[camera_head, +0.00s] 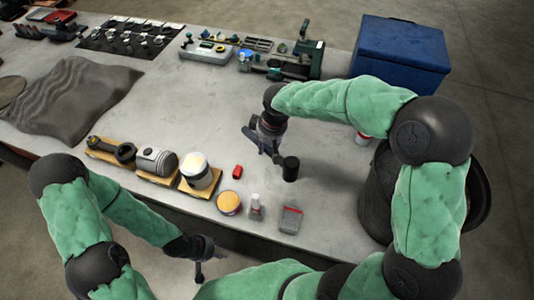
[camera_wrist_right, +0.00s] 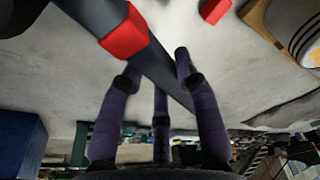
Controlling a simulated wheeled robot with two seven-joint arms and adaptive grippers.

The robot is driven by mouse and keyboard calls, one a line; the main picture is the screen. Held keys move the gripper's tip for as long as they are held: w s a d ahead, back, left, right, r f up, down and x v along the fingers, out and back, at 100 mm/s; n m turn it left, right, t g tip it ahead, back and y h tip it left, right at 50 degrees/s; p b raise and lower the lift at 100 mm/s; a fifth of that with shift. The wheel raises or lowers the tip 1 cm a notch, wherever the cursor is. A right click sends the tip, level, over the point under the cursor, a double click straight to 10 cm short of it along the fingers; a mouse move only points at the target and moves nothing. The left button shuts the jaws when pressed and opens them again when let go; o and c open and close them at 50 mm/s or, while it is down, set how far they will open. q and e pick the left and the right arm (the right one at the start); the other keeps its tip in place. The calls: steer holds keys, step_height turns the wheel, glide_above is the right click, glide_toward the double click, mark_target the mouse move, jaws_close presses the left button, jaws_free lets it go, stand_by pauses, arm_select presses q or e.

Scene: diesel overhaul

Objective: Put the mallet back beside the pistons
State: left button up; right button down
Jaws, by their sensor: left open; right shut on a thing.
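My right gripper (camera_head: 266,140) is above the middle of the bench, shut on the mallet. In the right wrist view, the mallet's dark handle (camera_wrist_right: 160,72) with a red band runs slantwise between the fingers (camera_wrist_right: 158,80). A black cylinder (camera_head: 290,168), which looks like the mallet's head, shows just right of the gripper. Two pistons (camera_head: 156,160) (camera_head: 196,170) stand on wooden blocks at the bench's near edge, left of the right gripper. My left gripper (camera_head: 199,272) is open and empty, low in front of the bench edge.
A connecting rod (camera_head: 112,150) lies left of the pistons. A red block (camera_head: 237,171), an orange-topped tin (camera_head: 229,202), a small bottle (camera_head: 256,207) and a grey box (camera_head: 291,219) are to their right. A crumpled cloth (camera_head: 75,98) lies left. The bench middle is clear. A blue box (camera_head: 400,52) is at back right.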

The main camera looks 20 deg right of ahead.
steer(key=s+f+n+b, duration=0.1)
steer(key=f+n, duration=0.1)
steer(key=s+a+f+n+b, duration=0.1)
steer(key=f+n, duration=0.1)
steer(key=f, duration=0.1)
steer(key=s+a+f+n+y+b, duration=0.1)
steer(key=f+n+b, duration=0.1)
steer(key=f, duration=0.1)
steer(key=shift+s+g, duration=0.1)
steer(key=shift+g, duration=0.2)
steer(key=shift+f, duration=0.4)
stand_by(0.4)
steer(key=shift+f, duration=0.2)
stand_by(0.3)
steer(key=shift+b+x, duration=0.9)
steer(key=shift+x, duration=0.05)
steer(key=c, duration=0.8)
jaws_free()
steer(key=shift+s+d, duration=0.1)
steer(key=shift+c, duration=0.2)
